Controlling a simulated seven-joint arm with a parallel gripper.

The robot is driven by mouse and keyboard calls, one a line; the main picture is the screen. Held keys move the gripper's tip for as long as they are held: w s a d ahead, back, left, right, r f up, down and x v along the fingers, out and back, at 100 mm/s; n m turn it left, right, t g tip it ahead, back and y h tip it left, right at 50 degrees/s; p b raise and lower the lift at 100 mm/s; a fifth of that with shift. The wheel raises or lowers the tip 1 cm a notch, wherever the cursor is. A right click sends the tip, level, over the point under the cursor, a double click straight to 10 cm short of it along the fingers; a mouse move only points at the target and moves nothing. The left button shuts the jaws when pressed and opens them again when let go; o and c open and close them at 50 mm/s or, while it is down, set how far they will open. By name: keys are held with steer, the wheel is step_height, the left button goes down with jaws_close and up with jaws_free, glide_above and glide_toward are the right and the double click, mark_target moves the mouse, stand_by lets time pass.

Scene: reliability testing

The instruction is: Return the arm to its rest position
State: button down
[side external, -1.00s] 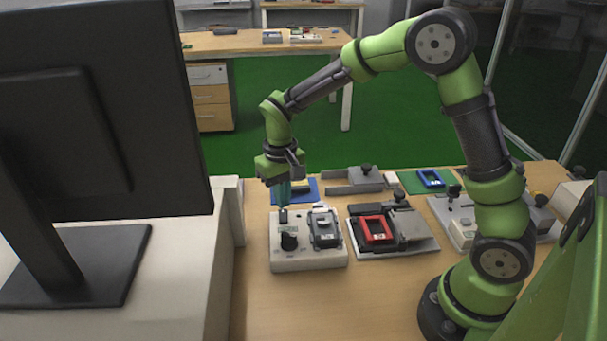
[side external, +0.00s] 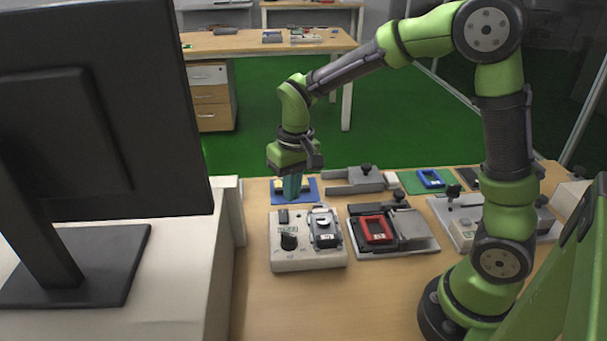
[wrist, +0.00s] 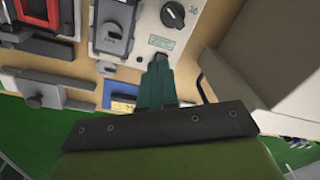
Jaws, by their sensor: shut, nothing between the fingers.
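My green arm reaches over the table in the side external view. My gripper (side external: 291,187) points down with its teal fingers together and nothing between them. In the wrist view, the shut fingers (wrist: 157,75) show below the tester's dark knob (wrist: 172,14). The tester also carries a grey clamp unit (side external: 324,228) on its right half.
A fixture with a red frame (side external: 376,229) stands right of the tester. Behind it are grey brackets (side external: 352,180) and a blue frame (side external: 431,178) on a green mat. Another fixture (side external: 463,234) stands near my arm. A monitor (side external: 100,110) fills the left side.

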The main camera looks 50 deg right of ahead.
steer(key=s+r+m+t+y, duration=0.1)
steer(key=s+r+t, duration=0.5)
steer(key=s+r, duration=0.5)
steer(key=s, duration=0.4)
steer(key=shift+d+r+t, duration=0.15)
steer(key=shift+r+t, duration=0.1)
steer(key=shift+t, duration=0.05)
steer(key=shift+s+f, duration=0.1)
steer(key=w+a+f+n+g+h, duration=0.1)
steer(key=w+f+n+g, duration=0.1)
steer(key=w+n, duration=0.4)
steer(key=w+a+f+n+g+h, duration=0.2)
steer(key=w+f+n+g, duration=0.1)
steer(key=w+n, duration=0.4)
steer(key=w, duration=0.2)
steer(key=shift+w+a+f+g, duration=0.15)
steer(key=shift+w+f+g, duration=0.15)
steer(key=shift+w+f, duration=0.1)
